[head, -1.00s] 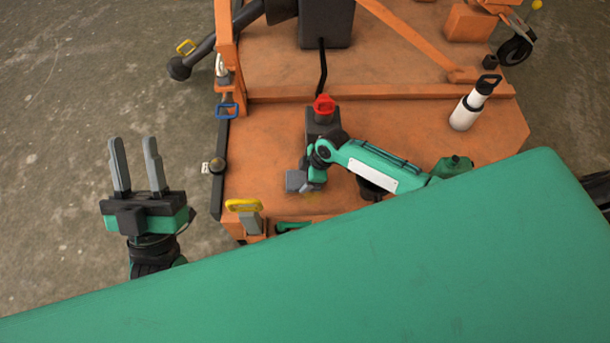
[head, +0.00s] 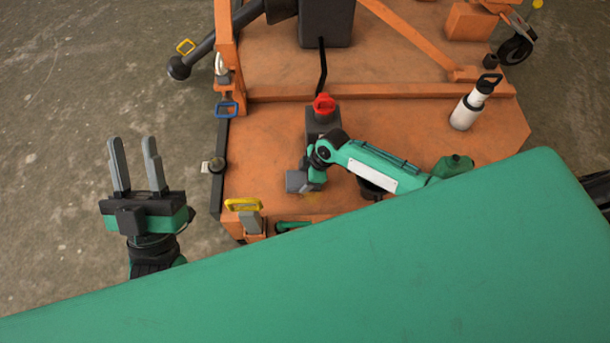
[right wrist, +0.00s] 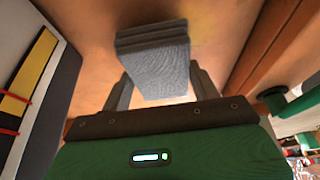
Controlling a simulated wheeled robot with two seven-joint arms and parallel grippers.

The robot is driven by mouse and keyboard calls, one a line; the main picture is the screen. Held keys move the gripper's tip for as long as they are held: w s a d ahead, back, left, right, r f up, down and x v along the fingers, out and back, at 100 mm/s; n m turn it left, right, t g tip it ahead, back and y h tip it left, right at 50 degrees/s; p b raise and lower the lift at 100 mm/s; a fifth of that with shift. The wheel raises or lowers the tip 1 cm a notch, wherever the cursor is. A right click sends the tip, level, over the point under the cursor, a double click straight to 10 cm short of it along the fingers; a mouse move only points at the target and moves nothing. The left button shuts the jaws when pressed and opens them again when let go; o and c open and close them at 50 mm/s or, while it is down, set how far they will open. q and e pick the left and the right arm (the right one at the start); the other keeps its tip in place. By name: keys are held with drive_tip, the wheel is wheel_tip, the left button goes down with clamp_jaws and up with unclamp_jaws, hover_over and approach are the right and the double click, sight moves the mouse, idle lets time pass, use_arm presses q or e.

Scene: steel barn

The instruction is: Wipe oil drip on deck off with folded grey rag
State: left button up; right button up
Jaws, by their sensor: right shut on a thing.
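The folded grey rag (head: 295,181) is held in my right gripper over the orange deck (head: 265,150), near its front left part. In the right wrist view the rag (right wrist: 158,65) sits between the two fingers of my right gripper (right wrist: 163,85), its layered folds at the far end. I cannot tell whether it touches the deck. A faint yellowish mark, perhaps the oil drip (head: 313,195), shows beside the rag, mostly hidden by my right gripper. My left gripper (head: 133,140) is open and empty over the concrete floor, left of the deck.
A dark block with a red top (head: 323,105) stands just behind my right gripper. A yellow-handled grey tool (head: 248,218) is at the front left edge. An orange beam (head: 400,91) crosses the deck behind.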

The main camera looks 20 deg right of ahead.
drive_tip(key=shift+f+b, duration=0.4)
drive_tip(key=shift+f, duration=0.3)
